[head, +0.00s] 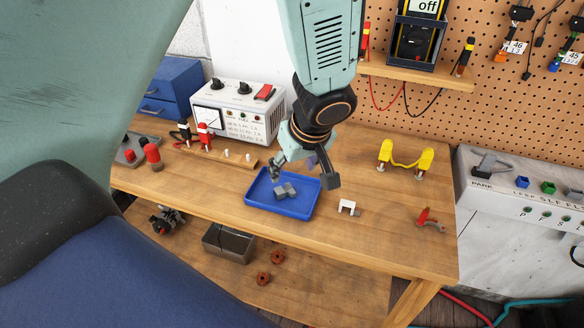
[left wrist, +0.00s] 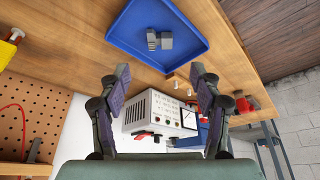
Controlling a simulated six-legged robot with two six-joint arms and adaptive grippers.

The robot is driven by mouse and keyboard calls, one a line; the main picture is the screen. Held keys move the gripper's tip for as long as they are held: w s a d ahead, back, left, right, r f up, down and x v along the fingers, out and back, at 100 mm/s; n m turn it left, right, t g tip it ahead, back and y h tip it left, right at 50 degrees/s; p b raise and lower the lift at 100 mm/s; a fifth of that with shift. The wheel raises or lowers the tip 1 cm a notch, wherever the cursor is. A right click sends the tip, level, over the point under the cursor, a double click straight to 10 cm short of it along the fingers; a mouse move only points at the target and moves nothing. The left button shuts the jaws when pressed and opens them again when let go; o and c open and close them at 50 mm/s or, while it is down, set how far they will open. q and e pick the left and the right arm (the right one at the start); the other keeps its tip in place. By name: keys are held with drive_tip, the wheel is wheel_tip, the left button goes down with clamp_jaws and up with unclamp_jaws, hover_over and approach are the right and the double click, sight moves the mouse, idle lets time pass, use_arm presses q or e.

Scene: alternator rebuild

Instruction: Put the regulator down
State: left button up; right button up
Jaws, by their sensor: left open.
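The regulator, a small grey blocky part (head: 285,191), lies in the blue tray (head: 262,209) on the wooden bench. The left wrist view also shows the grey part (left wrist: 160,39) in the blue tray (left wrist: 190,18). My left gripper (head: 305,177) is open above the tray, its fingers apart with nothing between them. In the left wrist view the open fingers (left wrist: 163,75) point toward the tray and are clear of the grey part. My right gripper is not in view.
A white meter box (head: 240,112) stands behind the tray. A white bracket-shaped piece (head: 348,207), a red-handled part (head: 430,220) and a yellow stand (head: 405,158) are to the right. Red and black clamps (head: 204,136) are left. The bench (head: 375,235) is clear in front.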

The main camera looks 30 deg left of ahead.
use_arm(q)
drive_tip(key=s+d+f+m+h, duration=0.1)
drive_tip(key=s+f, duration=0.1)
drive_tip(key=f, duration=0.1)
drive_tip(key=s+d+f+m+g+h, duration=0.1)
drive_tip(key=s+f, duration=0.2)
drive_tip(key=f, duration=0.1)
drive_tip(key=s+d+f+m+h, duration=0.1)
drive_tip(key=s+f, duration=0.2)
drive_tip(key=shift+s+d+f+m+g, duration=0.1)
drive_tip(key=shift+d+f+m+g, duration=0.1)
drive_tip(key=shift+d+m+g, duration=0.15)
drive_tip(key=s+f+m, duration=0.3)
drive_tip(key=s+f, duration=0.2)
drive_tip(key=s, duration=0.4)
drive_tip(key=s+f+m+h, duration=0.1)
drive_tip(key=s+f+m, duration=0.3)
drive_tip(key=s, duration=0.6)
wheel_tip(320, 180, down, 2)
drive_tip(key=shift+a+f+g, duration=0.15)
drive_tip(key=shift+a+g, duration=0.2)
drive_tip(key=shift+a, duration=0.05)
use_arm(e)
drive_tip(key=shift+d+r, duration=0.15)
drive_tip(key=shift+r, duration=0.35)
